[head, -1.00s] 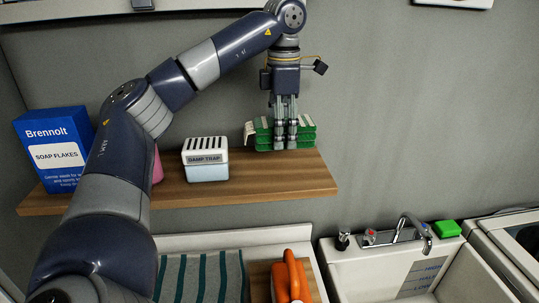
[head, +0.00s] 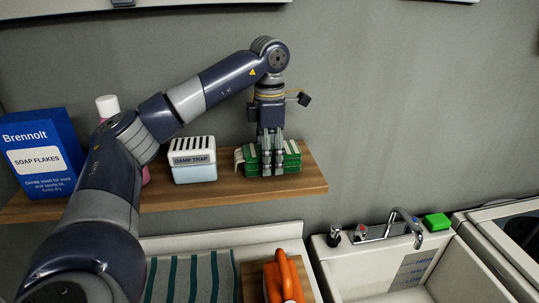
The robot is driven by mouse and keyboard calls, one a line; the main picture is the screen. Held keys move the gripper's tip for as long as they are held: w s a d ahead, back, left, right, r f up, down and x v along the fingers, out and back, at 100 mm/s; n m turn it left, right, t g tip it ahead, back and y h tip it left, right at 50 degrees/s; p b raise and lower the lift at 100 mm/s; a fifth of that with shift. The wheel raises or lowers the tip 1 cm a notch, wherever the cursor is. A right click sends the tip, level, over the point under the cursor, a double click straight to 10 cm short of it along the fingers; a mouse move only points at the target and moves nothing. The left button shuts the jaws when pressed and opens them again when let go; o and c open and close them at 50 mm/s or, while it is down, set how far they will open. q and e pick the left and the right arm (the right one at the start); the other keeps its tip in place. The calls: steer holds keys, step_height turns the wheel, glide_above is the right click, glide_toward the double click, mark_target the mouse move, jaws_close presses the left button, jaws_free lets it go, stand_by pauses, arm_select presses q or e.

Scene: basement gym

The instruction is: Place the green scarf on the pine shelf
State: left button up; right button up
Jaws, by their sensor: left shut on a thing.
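The green scarf (head: 291,156) is a folded green bundle with pale stripes and a pale fringe at its left end. It is at the right part of the pine shelf (head: 222,194), a brown wooden board on the grey wall. My left gripper (head: 267,172) points down from above and is shut on the scarf, its fingers in front of the middle of it. The scarf's underside looks level with the shelf top; I cannot tell whether it bears its full weight there. My right gripper is not in view.
A blue soap flakes box (head: 41,152), a pink bottle with a white cap (head: 107,106) and a white damp trap tub (head: 193,160) stand on the shelf left of the scarf. Below are a striped cloth (head: 188,278), an orange object (head: 284,277), and a sink with a tap (head: 405,228) and green sponge (head: 437,222).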

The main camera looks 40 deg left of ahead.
arm_select(q)
steer(key=shift+d, duration=0.1)
steer(key=o, duration=1.1)
steer(key=shift+o, duration=0.2)
steer(key=shift+f, duration=0.1)
steer(key=shift+r, duration=0.65)
step_height(320, 180, up, 4)
steer(key=shift+r, duration=3.55)
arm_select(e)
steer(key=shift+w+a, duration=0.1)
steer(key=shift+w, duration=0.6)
